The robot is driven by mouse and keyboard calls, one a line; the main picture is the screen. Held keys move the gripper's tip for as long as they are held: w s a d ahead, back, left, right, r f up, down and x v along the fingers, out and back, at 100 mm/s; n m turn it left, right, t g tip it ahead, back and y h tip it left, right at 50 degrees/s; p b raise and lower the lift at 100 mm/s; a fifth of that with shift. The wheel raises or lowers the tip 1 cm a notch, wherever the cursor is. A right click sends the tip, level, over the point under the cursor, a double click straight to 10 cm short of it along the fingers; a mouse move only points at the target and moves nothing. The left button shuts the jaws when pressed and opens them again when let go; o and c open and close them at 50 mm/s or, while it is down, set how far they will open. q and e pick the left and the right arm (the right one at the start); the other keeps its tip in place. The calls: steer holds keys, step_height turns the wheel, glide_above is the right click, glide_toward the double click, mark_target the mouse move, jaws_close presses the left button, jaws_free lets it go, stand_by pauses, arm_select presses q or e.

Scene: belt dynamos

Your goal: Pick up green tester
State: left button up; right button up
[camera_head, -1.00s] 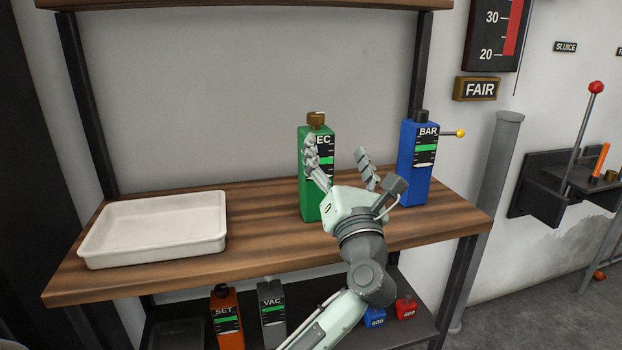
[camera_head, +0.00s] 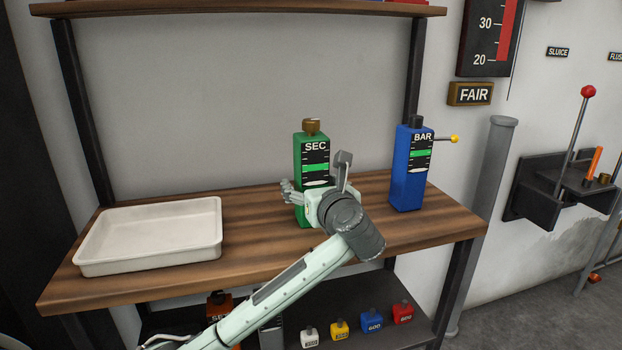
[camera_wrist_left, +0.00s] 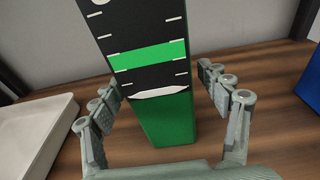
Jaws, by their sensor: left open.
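The green tester (camera_head: 312,152), a tall green bottle-like block with a brown cap and a black face marked SEC, stands upright on the wooden shelf top. My left gripper (camera_head: 312,190) is in front of its lower part and hides some of it. In the left wrist view the green tester (camera_wrist_left: 165,115) stands between the two spread fingers of my left gripper (camera_wrist_left: 163,105). Gaps show on both sides, and the fingers look apart from it. My right gripper is not in view.
A white tray (camera_head: 150,266) is at the left of the wooden top (camera_head: 260,250). A blue tester (camera_head: 407,180) marked BAR, with a yellow-tipped rod, stands to the right. Several small coloured weights (camera_head: 371,320) and an orange tester (camera_head: 219,302) are on the lower shelf.

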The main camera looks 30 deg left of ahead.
arm_select(q)
steer(key=shift+w+a, duration=0.1)
steer(key=shift+a, duration=0.05)
jaws_close()
steer(key=shift+r, duration=0.1)
stand_by(0.5)
